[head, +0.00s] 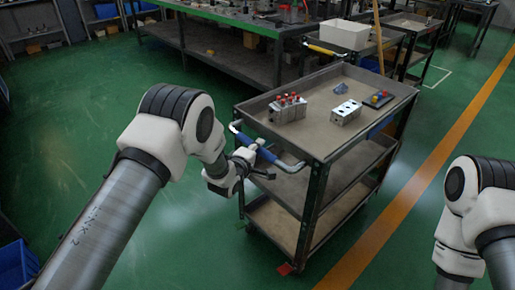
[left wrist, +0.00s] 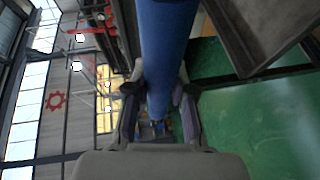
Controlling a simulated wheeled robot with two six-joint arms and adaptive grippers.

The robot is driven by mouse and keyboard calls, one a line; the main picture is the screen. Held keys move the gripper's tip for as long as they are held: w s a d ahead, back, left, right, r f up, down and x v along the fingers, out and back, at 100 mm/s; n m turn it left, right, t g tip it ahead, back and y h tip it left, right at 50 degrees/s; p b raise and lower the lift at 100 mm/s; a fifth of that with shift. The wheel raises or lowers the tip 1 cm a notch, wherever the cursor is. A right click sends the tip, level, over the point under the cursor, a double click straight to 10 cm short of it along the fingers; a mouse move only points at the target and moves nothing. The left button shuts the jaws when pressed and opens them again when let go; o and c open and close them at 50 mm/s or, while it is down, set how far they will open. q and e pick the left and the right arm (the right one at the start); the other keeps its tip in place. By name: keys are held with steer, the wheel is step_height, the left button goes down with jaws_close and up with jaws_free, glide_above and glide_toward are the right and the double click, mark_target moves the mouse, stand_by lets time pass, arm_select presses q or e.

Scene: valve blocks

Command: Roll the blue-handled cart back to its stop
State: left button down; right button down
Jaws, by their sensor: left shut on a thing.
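The cart (head: 315,150) stands on the green floor in the middle of the head view, with three levels and its handle side towards me. Its blue handle (head: 262,151) runs along the near left side. My left gripper (head: 254,166) is shut on this handle. In the left wrist view the blue handle (left wrist: 167,45) passes between the two fingers of my left gripper (left wrist: 160,97). My right arm shows at the right edge, but its gripper is out of view. A small red piece (head: 286,268) is at the cart's near bottom corner; I cannot tell whether it is the stop.
On the cart's top lie a valve block with red tops (head: 288,108), a plain metal block (head: 346,112) and a small tray with coloured parts (head: 378,99). A yellow-handled cart (head: 400,40) and a workbench (head: 235,50) stand behind.

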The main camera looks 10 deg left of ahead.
arm_select(q)
steer(key=shift+r, duration=0.15)
steer(key=c, duration=1)
jaws_free()
steer(key=shift+w+d, duration=0.1)
steer(key=shift+w, duration=0.05)
steer(key=shift+w+d+f, duration=0.1)
steer(key=shift+f, duration=0.1)
steer(key=v, duration=1.2)
steer(key=shift+f, duration=0.1)
